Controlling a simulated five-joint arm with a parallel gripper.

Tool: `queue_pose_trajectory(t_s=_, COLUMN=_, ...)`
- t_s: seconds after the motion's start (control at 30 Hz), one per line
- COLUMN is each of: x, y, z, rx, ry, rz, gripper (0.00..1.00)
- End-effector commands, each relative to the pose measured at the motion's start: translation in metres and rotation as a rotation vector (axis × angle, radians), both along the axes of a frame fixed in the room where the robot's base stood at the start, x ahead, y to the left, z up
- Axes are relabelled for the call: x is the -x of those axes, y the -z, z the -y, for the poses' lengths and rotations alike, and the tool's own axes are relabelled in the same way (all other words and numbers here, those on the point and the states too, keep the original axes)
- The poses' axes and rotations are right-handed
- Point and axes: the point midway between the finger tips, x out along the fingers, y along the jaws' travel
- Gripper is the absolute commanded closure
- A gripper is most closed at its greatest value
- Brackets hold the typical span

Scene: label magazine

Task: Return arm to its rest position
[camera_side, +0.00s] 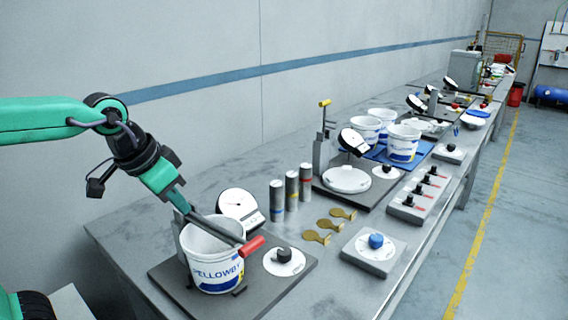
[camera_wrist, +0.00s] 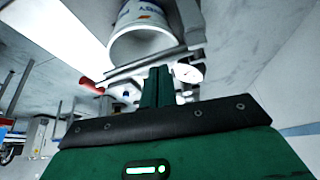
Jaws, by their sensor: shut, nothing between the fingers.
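My gripper (camera_side: 182,205) is shut and empty. It points down beside the upper left of a white bucket marked "PELLOWBY" (camera_side: 215,272). Its green fingers (camera_wrist: 157,86) lie together in the wrist view. The bucket (camera_wrist: 140,45) stands on a dark base plate (camera_side: 170,275). A grey lever with a red handle (camera_side: 252,246) crosses in front of the bucket's rim; the red handle also shows in the wrist view (camera_wrist: 92,88). I cannot tell whether my fingers touch the lever.
A round dial (camera_side: 236,204) stands behind the bucket, and a black knob (camera_side: 284,256) beside it. Several cylinders, brass tags (camera_side: 330,224) and a blue-knob box (camera_side: 375,245) lie to the right. More white buckets (camera_side: 403,142) stand farther back. The space above the bench is open.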

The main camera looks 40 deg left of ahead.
Motion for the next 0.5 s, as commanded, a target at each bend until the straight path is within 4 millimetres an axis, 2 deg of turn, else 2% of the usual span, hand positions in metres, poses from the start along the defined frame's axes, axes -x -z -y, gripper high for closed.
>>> queue_pose_trajectory(t_s=0.03, x=0.012, y=0.005, z=-0.004, rx=0.002, ry=-0.016, rz=0.009, gripper=1.00)
queue_pose_trajectory(t_s=0.2, x=0.042, y=0.023, z=-0.013, rx=0.007, ry=-0.054, rz=0.027, gripper=1.00)
queue_pose_trajectory(t_s=0.33, x=0.055, y=0.033, z=-0.017, rx=0.010, ry=-0.073, rz=0.037, gripper=1.00)
queue_pose_trajectory(t_s=0.5, x=0.063, y=0.039, z=-0.018, rx=0.011, ry=-0.084, rz=0.040, gripper=1.00)
